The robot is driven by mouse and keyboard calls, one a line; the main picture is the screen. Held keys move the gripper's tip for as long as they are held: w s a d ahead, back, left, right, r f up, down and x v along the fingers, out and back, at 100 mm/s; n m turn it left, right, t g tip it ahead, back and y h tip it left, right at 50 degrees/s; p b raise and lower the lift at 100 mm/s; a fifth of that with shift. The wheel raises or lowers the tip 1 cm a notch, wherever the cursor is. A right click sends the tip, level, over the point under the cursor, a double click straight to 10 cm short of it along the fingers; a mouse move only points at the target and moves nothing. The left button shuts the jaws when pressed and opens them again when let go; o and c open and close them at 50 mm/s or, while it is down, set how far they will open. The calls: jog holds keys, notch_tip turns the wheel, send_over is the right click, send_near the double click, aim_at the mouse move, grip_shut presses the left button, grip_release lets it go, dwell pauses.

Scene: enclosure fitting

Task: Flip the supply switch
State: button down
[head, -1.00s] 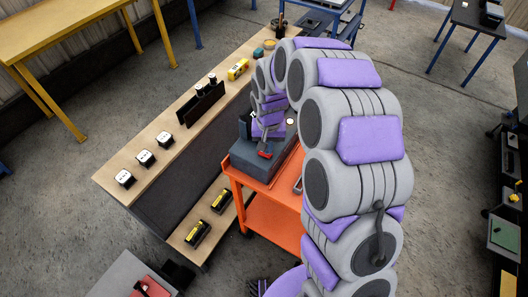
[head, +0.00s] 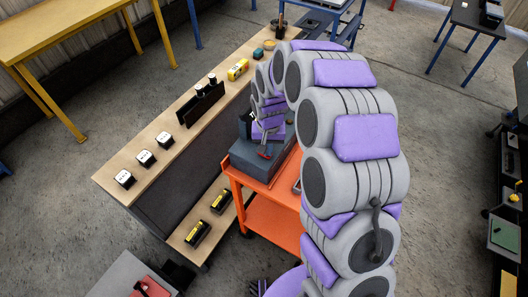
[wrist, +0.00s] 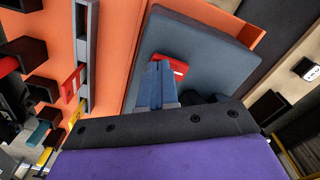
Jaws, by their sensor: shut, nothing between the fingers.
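A dark grey enclosure (head: 247,162) stands on the orange cart, and its blue-grey face (wrist: 208,50) fills the upper middle of the wrist view. A small red part (wrist: 178,66), which looks like the supply switch's handle, is on that face. It also shows as a red spot in the head view (head: 264,154). My gripper (wrist: 158,68) is shut and empty, with its blue-grey fingertips just left of the red part. The fingers partly cover it, and I cannot tell whether they touch it. Which way the switch is set is not clear.
The orange cart (head: 271,216) stands beside a wooden bench (head: 115,162) holding several white sockets, a black rack (head: 201,104) and a yellow device (head: 238,69). Two yellow-black items lie on the bench's lower shelf. Red and dark parts lie on the cart near the enclosure.

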jog(key=shift+r+p, duration=1.45)
jog(key=shift+r, duration=1.95)
jog(key=s+d+r, duration=0.3)
jog(key=s+r, duration=0.2)
jog(key=s, duration=0.3)
jog(key=s+d+r, duration=0.4)
jog(key=s+r, duration=0.2)
jog(key=s, duration=0.1)
jog(key=s+d+r+g, duration=0.1)
jog(key=s, duration=0.9)
jog(key=s+d+r, duration=0.1)
jog(key=s+d, duration=0.1)
jog(key=s, duration=0.8)
jog(key=shift+d+n+g, duration=0.25)
jog(key=shift+n+g, duration=0.15)
